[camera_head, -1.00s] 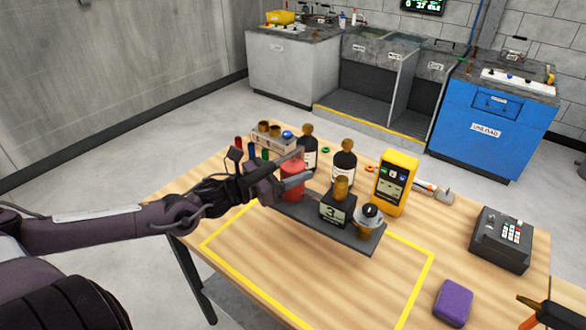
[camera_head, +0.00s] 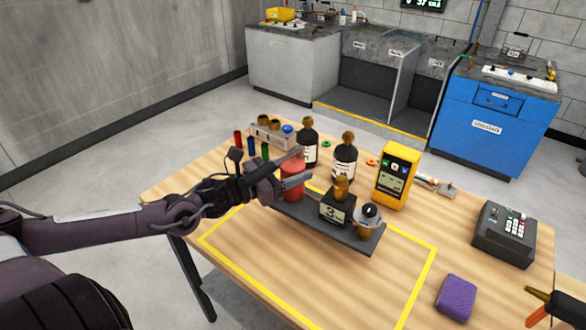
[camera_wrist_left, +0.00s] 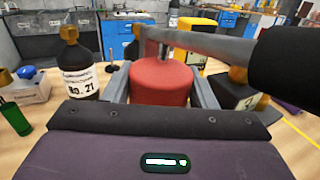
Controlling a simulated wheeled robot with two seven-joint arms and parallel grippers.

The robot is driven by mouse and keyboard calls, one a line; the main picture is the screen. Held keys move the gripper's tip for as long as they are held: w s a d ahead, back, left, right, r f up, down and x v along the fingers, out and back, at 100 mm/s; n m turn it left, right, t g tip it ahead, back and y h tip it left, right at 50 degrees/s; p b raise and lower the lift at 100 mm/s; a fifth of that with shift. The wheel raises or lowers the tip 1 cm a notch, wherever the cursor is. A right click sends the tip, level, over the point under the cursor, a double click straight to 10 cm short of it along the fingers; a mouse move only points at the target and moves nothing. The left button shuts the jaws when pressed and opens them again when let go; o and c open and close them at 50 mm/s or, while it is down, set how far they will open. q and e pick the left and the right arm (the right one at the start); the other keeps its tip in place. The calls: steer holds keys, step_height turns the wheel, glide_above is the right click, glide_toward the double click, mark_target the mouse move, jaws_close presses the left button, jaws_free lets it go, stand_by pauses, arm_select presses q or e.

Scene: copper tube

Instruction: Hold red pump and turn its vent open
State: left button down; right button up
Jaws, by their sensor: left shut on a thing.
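The red pump (camera_head: 292,180) stands upright at the left end of a dark tray (camera_head: 372,247). My left gripper (camera_head: 290,182) is shut on the pump's body. In the left wrist view, the red pump (camera_wrist_left: 162,84) sits between the two grey fingers, one on each side. A grey lever with a black grip (camera_wrist_left: 288,65) crosses over the pump's top and reaches right in that view. The lever hides part of the pump's top, and I cannot make out the vent. My right gripper is not clearly seen.
Behind are dark bottles (camera_head: 345,163) and a yellow meter (camera_head: 396,178). A keypad box (camera_head: 502,233) and purple sponge (camera_head: 456,297) lie right. A dark, orange-tipped shape (camera_head: 550,308) is unclear.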

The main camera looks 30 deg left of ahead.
mark_target(293, 191)
arm_select(q)
steer(key=shift+f+b, duration=2.65)
steer(key=shift+f, duration=0.05)
arm_select(e)
steer(key=shift+f, duration=2.7)
arm_select(q)
steer(key=shift+f, duration=0.2)
steer(key=shift+s+f, duration=0.15)
steer(key=shift+f, duration=0.3)
steer(key=shift+d, duration=0.1)
arm_select(e)
steer(key=shift+c, duration=0.3)
